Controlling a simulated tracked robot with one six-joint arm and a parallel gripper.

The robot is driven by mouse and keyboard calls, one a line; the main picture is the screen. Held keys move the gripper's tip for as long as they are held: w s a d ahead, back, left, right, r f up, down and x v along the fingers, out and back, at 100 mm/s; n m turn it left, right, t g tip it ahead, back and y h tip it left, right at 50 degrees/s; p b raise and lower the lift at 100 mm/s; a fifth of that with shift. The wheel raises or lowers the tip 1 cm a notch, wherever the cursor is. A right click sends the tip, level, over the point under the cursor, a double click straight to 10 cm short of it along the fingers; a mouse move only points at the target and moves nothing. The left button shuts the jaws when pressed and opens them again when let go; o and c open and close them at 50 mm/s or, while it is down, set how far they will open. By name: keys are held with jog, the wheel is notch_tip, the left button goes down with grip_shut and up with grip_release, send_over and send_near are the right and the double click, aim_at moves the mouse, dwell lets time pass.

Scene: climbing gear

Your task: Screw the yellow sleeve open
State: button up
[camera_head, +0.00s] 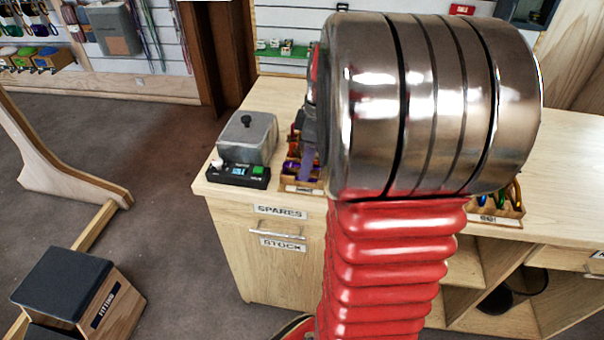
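I cannot make out a yellow sleeve; my large steel arm joint and red ribbed arm cover the middle of the counter. A wooden tray (302,186) with purple and other coloured gear stands on the counter, just left of my arm. A second wooden tray (508,218) with coloured carabiners, one of them yellowish, shows partly to the right of my arm. A dark grey part at the left edge of the steel joint, above the first tray, looks like a piece of my gripper (309,128).
The wooden counter (575,165) is clear at the right. A stool (65,285) and wooden frame stand on the floor at left. Slatted display walls stand behind.

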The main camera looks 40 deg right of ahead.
jog(key=shift+s+a, duration=0.1)
jog(key=shift+f, duration=1.4)
dwell(0.4)
jog(key=shift+w+d, duration=0.5)
jog(key=shift+d, duration=0.1)
jog(key=shift+r, duration=0.15)
jog(key=shift+a+r, duration=0.1)
jog(key=shift+r, duration=1.2)
jog(key=shift+s+a, duration=0.15)
jog(key=shift+a, duration=0.1)
